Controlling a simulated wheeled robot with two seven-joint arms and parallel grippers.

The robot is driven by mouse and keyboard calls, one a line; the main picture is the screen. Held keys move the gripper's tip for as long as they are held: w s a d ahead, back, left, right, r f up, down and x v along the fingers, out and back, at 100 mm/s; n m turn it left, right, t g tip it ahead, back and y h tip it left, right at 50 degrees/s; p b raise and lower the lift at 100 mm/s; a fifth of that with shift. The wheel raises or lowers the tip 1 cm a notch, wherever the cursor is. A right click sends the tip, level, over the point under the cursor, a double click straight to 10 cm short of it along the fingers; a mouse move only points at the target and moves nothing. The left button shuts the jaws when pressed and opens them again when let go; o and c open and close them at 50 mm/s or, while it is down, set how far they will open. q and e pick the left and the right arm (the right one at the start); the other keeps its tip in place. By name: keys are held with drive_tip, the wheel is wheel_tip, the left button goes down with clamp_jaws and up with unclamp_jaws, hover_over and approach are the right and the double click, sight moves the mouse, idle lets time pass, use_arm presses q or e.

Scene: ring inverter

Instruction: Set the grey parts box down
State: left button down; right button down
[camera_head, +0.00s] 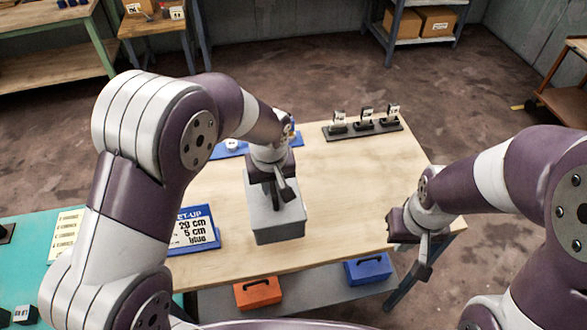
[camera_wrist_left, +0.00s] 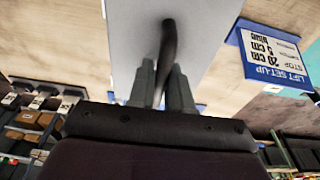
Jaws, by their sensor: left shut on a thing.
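The grey parts box (camera_head: 278,225) is at the middle of the wooden workbench top (camera_head: 345,190) in the head view. My left gripper (camera_head: 279,190) is above it, pointing down. In the left wrist view its two fingers (camera_wrist_left: 162,88) are shut on the dark curved handle of the grey box (camera_wrist_left: 135,40). I cannot tell whether the box's underside touches the bench or is a little above it. My right gripper (camera_head: 424,262) hangs by the bench's right front corner, away from the box. Its fingers are too unclear to tell whether it is open.
A blue-framed set-up sign (camera_head: 195,232) stands left of the box. A dark rack with several labelled pieces (camera_head: 362,128) is at the back right. A blue tray (camera_head: 228,150) lies partly behind my left arm. Orange (camera_head: 258,292) and blue (camera_head: 368,268) boxes sit on the lower shelf.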

sight(252, 193)
use_arm(q)
drive_tip(key=a, duration=0.1)
drive_tip(key=a+f, duration=0.1)
drive_tip(key=a, duration=0.1)
drive_tip(key=a+f+p, duration=0.1)
drive_tip(key=shift+s+a+f, duration=0.15)
drive_tip(key=shift+a+f, duration=0.05)
drive_tip(key=shift+f, duration=0.05)
drive_tip(key=shift+a+f, duration=0.15)
drive_tip(key=shift+f, duration=0.1)
wheel_tip(252, 193, down, 4)
drive_tip(key=shift+s+r+p, duration=0.15)
drive_tip(key=shift+r+p, duration=0.1)
drive_tip(key=shift+p, duration=0.15)
drive_tip(key=shift+f, duration=0.2)
drive_tip(key=c, duration=1)
unclamp_jaws()
drive_tip(key=shift+c, duration=0.2)
